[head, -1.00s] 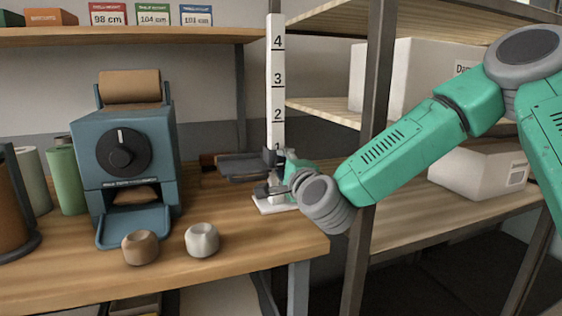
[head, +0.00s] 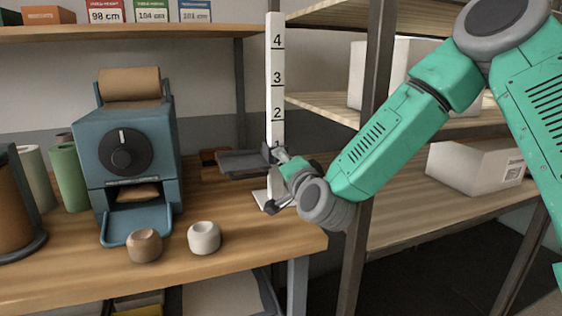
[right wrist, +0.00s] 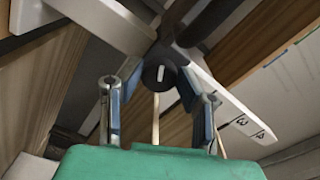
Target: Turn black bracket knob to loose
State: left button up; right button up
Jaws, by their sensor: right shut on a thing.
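The black bracket (head: 243,163) sits low on the white numbered post (head: 276,85), which stands on a white base on the workbench. Its round black knob (right wrist: 158,75) shows in the right wrist view, with a pale mark line running nearly straight up in that picture. My right gripper (head: 272,152) has its fingers at the bracket, beside the post. In the right wrist view, the right gripper (right wrist: 159,76) has one finger on each side of the knob and is shut on it. In the head view, the gripper hides the knob. My left gripper is in neither view.
A blue machine with a black dial (head: 125,150) stands on the workbench at left. A brown cup (head: 145,246) and a white cup (head: 204,238) stand at the front. A dark shelf upright (head: 372,110) is close to my right forearm.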

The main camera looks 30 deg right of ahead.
jog(key=shift+d, duration=0.15)
jog(key=o, duration=1.1)
jog(key=shift+w, duration=0.1)
jog(key=shift+o, duration=0.2)
jog(key=shift+d+f, duration=0.1)
jog(key=shift+f, duration=0.05)
jog(key=v, duration=0.7)
jog(key=shift+s, duration=0.2)
jog(key=shift+f, duration=0.15)
